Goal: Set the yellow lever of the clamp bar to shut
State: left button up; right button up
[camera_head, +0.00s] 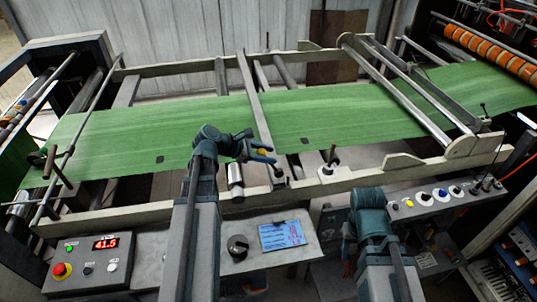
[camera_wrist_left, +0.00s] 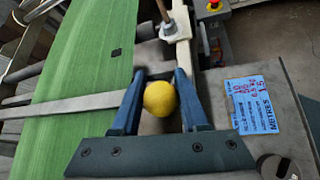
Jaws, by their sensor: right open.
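The clamp bar (camera_head: 256,105) is a grey bar lying across the green web; it also shows in the left wrist view (camera_wrist_left: 70,104). Its lever ends in a yellow ball knob (camera_wrist_left: 160,98), which shows small in the head view (camera_head: 263,152). In the head view the left gripper (camera_head: 264,153) is near the front end of the bar. The lever's stem is mostly hidden. My right gripper (camera_head: 350,262) points down at the lower right, its fingers mostly hidden, away from the lever.
The green web (camera_head: 340,112) runs across the frame (camera_head: 385,172). A control panel with a red button (camera_head: 61,270) and a display stands at front left. A blue label (camera_head: 282,236) and black knob (camera_head: 238,247) lie close below my left gripper. A switch row (camera_head: 440,195) is at right.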

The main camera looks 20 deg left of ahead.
pick_arm(q)
jog(key=o, duration=0.4)
jog(key=shift+s+a+r, duration=0.1)
jog(key=shift+s+a, duration=0.05)
jog(key=shift+a, duration=0.05)
jog(key=shift+d, duration=0.1)
jog(key=shift+p+v, duration=3.85)
jog(key=shift+v, duration=3)
